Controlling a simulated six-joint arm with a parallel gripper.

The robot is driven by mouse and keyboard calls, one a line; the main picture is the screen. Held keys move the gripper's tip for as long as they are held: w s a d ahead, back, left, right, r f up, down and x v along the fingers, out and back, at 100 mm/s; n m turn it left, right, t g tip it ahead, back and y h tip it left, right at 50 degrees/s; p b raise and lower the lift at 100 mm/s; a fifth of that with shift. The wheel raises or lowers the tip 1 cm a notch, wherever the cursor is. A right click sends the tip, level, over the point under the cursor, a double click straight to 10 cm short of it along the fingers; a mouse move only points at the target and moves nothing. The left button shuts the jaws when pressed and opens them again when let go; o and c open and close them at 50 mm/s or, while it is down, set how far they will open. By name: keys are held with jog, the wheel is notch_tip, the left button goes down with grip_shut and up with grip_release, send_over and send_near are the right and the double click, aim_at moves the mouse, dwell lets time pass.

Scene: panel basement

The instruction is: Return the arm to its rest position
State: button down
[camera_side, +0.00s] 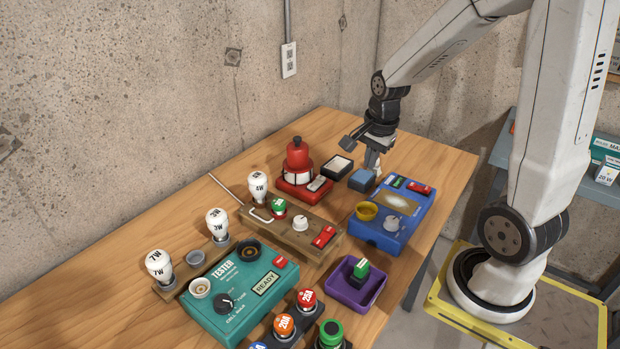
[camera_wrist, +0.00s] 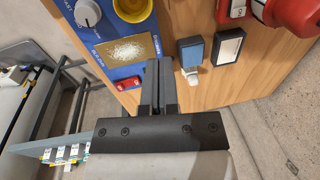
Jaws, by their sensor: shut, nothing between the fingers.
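My gripper (camera_side: 371,160) is at the far end of the wooden table, low above the top, between the blue block (camera_side: 361,181) and the far edge of the blue panel (camera_side: 392,238). In the wrist view my gripper (camera_wrist: 158,64) shows its two dark fingers close together, with nothing seen held between them. The blue block (camera_wrist: 191,50), with a small white piece at its near end, lies just right of the fingertips there. The blue panel (camera_wrist: 105,30) is to their left. Whether the fingers touch anything is unclear.
A red beacon (camera_side: 297,160) and a black box with a pale top (camera_side: 336,167) stand close by. A wooden bulb rack (camera_side: 290,240), teal tester (camera_side: 240,295) and purple tray (camera_side: 352,290) fill the nearer table. A concrete wall (camera_side: 130,90) runs behind. A grey shelf (camera_side: 590,185) stands at right.

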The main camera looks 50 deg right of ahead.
jog(key=s+a+f+n, duration=0.1)
jog(key=a+f+n, duration=0.1)
jog(key=a+n, duration=0.5)
jog(key=s+a+f+n+t, duration=0.1)
jog(key=a+n, duration=0.6)
jog(key=n, duration=0.4)
jog(key=shift+a+f+n, duration=0.2)
jog(key=shift+f+n, duration=0.1)
jog(key=shift+f, duration=0.05)
jog(key=shift+w, duration=0.1)
dwell(0.3)
